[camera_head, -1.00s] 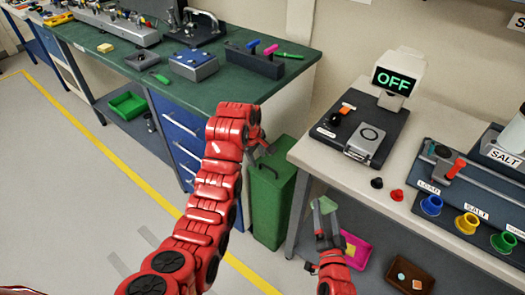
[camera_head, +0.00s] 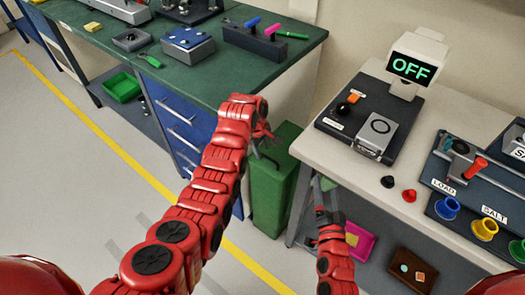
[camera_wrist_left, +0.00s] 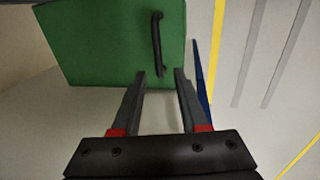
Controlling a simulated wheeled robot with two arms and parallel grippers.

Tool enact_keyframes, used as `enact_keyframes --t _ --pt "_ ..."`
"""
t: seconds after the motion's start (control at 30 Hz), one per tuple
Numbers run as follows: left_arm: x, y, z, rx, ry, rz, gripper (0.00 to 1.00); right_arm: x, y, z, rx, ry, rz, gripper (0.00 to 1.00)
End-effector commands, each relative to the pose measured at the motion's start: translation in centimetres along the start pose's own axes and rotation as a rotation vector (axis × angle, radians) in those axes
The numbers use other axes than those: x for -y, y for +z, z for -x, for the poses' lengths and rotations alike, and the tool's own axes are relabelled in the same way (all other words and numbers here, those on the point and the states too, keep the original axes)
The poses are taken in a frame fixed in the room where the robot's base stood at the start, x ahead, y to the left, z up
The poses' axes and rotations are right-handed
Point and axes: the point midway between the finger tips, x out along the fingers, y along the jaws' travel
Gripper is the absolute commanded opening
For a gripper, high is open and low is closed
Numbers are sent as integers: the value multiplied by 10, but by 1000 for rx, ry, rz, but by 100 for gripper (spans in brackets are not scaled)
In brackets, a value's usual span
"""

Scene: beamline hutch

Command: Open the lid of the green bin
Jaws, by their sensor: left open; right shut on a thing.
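The green bin (camera_head: 272,200) stands on the floor between the green-topped bench and the pale table. Its lid (camera_wrist_left: 105,45) looks shut and has a black bar handle (camera_wrist_left: 157,42). My left gripper (camera_head: 263,150) is at the top of the bin. In the left wrist view my left gripper (camera_wrist_left: 160,74) is open, its fingertips to either side of the handle's near end; I cannot tell whether they touch it. My right gripper (camera_head: 325,186) is by the pale table's left front edge, shut on a small greenish piece (camera_head: 329,183), partly hidden.
The green-topped bench (camera_head: 195,85) is left of the bin. The pale table (camera_head: 330,148) is at the right, with a device reading OFF (camera_head: 412,70). A pink tray (camera_head: 358,243) and a brown tray (camera_head: 412,270) lie beneath it. Floor is clear at left.

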Motion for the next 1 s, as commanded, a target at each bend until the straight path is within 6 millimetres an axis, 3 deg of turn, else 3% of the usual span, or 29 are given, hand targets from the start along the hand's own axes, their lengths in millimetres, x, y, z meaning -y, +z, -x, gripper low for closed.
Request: enact_keyframes --t 0.2,0.57,0.8,1.0 --pt "0 0 -16 0 0 0 44 0 0 0 0 0 0 41" --pt "-1 0 -19 -2 5 0 44 0 0 0 0 0 0 41" --pt "-1 0 -20 -2 4 0 2 0 0 0 0 0 0 41" --pt "-1 0 -19 -2 4 0 0 0 0 0 0 0 0 41"
